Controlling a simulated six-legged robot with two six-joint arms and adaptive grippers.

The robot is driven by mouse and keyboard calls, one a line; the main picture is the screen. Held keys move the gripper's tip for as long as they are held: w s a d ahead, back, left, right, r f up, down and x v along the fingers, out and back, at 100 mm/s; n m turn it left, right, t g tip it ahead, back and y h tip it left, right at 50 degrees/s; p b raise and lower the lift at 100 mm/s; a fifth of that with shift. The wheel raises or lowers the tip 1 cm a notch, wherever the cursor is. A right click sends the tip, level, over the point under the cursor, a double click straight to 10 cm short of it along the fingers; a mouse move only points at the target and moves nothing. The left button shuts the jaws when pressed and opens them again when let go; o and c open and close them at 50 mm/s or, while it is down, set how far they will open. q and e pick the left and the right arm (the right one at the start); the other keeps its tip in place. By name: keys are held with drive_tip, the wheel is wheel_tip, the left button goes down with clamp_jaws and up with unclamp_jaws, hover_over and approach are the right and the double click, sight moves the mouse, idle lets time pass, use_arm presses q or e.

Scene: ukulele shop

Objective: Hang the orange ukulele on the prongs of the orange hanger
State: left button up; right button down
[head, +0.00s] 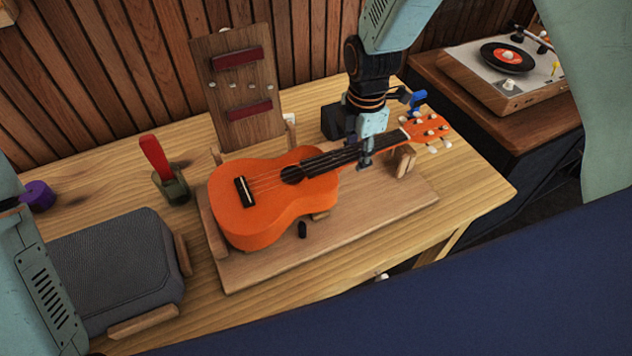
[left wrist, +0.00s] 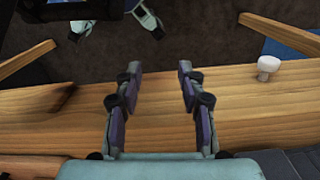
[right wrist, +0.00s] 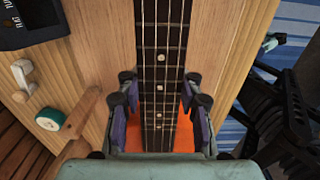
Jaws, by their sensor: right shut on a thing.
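The orange ukulele (head: 262,208) lies face up over a wooden stand board (head: 385,225), its body to the left and headstock to the right. My right gripper (head: 366,152) comes down from above and is shut on its neck. In the right wrist view the dark fretboard (right wrist: 162,60) runs between the fingers. I cannot tell whether the ukulele rests on the stand or is just above it. A wooden panel (head: 219,120) at the back has two dark red bars and small pale pegs; I see no clearly orange hanger. My left gripper (left wrist: 158,78) is open and empty near a wooden table edge.
A grey padded box (head: 115,270) and a red-handled tool in a holder (head: 160,165) stand left of the ukulele. A purple roll (head: 38,195) lies at far left. A blue-handled item (head: 416,100) is behind the neck. A record player (head: 505,70) sits on the right cabinet.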

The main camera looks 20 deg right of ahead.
drive_tip(key=shift+r+p, duration=2)
drive_tip(key=shift+r, duration=0.35)
drive_tip(key=shift+r+p, duration=2.4)
drive_tip(key=shift+r, duration=0.1)
drive_tip(key=shift+f, duration=0.1)
